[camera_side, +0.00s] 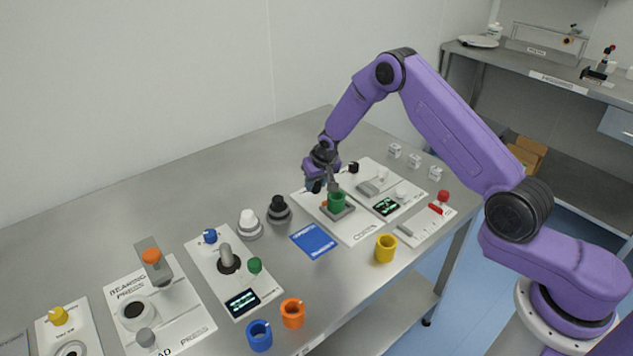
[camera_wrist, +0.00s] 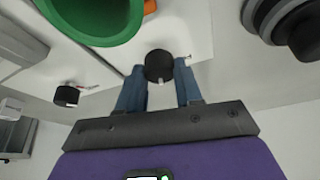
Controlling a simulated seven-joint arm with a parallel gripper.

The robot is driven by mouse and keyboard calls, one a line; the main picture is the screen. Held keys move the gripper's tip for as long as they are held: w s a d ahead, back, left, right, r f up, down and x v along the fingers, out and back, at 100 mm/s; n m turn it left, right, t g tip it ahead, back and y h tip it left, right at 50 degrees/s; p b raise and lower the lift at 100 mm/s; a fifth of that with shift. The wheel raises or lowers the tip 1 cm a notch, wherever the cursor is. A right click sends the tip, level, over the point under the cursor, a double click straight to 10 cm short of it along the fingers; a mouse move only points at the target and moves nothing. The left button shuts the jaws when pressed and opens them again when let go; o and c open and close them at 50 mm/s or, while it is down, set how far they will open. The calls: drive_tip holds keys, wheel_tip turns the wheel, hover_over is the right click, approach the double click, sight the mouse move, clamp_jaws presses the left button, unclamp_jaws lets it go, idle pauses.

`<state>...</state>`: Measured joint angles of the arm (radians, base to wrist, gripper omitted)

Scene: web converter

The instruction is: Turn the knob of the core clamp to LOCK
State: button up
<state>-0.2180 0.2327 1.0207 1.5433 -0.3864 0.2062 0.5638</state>
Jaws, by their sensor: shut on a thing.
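A black knob (camera_wrist: 158,64) sits between the two blue fingertips of my gripper (camera_wrist: 160,72) in the wrist view. My gripper is shut on it. A small white mark shows on the knob's lower edge, towards my wrist. A small red mark with tiny lettering lies on the white panel just right of the knob; I cannot read it. In the side view my gripper (camera_side: 316,184) is low at the left edge of the white panel (camera_side: 368,228), left of a green cup (camera_side: 337,202). The gripper hides the knob there.
The green cup (camera_wrist: 95,15) is close to my fingers. A second black knob (camera_wrist: 66,95) shows at the left, also in the side view (camera_side: 353,167). A dark stepped cylinder (camera_side: 279,210) stands left of the panel. A blue card (camera_side: 313,241) and yellow cup (camera_side: 385,248) lie in front.

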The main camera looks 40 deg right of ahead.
drive_tip(key=shift+a+m+g+h, duration=0.1)
drive_tip(key=shift+m+g+h, duration=0.2)
drive_tip(key=shift+m, duration=0.8)
drive_tip(key=shift+a+m+g+h, duration=0.1)
drive_tip(key=shift+m+h, duration=0.3)
drive_tip(key=shift+m, duration=0.7)
drive_tip(key=o, duration=1)
drive_tip(key=shift+o, duration=0.2)
drive_tip(key=v, duration=1.7)
drive_tip(key=shift+a, duration=0.15)
drive_tip(key=shift+r, duration=0.15)
